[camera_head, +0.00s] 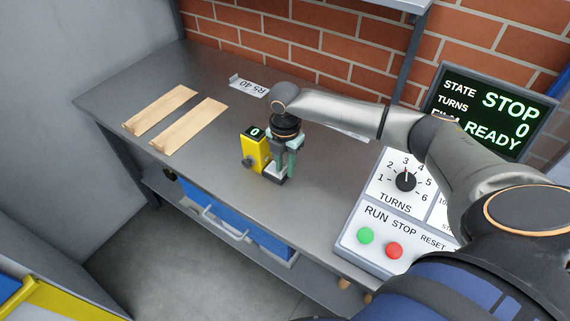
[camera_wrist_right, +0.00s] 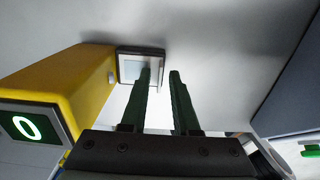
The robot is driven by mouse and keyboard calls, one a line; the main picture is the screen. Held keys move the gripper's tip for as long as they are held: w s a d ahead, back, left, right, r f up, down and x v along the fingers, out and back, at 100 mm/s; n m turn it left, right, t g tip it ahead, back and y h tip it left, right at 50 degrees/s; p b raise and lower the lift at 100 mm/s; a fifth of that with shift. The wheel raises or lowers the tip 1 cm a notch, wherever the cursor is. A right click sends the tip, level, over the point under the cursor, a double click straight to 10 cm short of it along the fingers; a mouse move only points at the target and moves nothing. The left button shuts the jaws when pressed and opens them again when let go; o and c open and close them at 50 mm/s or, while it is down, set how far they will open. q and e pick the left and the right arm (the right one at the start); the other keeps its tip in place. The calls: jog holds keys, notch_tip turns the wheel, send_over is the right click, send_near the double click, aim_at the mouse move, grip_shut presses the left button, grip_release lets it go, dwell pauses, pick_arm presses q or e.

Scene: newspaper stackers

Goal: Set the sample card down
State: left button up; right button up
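A yellow device (camera_head: 255,152) with a small display reading 0 stands on the grey bench; it also shows at the left of the right wrist view (camera_wrist_right: 75,80). At its foot is a dark-rimmed plate (camera_wrist_right: 123,52) with a pale square on it. I cannot tell whether that pale square is the sample card. My right gripper (camera_head: 280,172) points down beside the device, its fingertips close over the plate. In the right wrist view its two dark green fingers (camera_wrist_right: 161,75) stand apart, with no card clearly visible between them. My left gripper is not in view.
Two wooden strips (camera_head: 178,120) lie at the bench's left. A control panel (camera_head: 385,210) with dial and buttons stands at right, below a STOP/READY screen (camera_head: 490,110). The bench (camera_head: 215,165) front is clear.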

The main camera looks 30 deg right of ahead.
aim_at(285, 168)
notch_tip(285, 168, up, 12)
jog(key=shift+r, duration=0.2)
dwell(0.5)
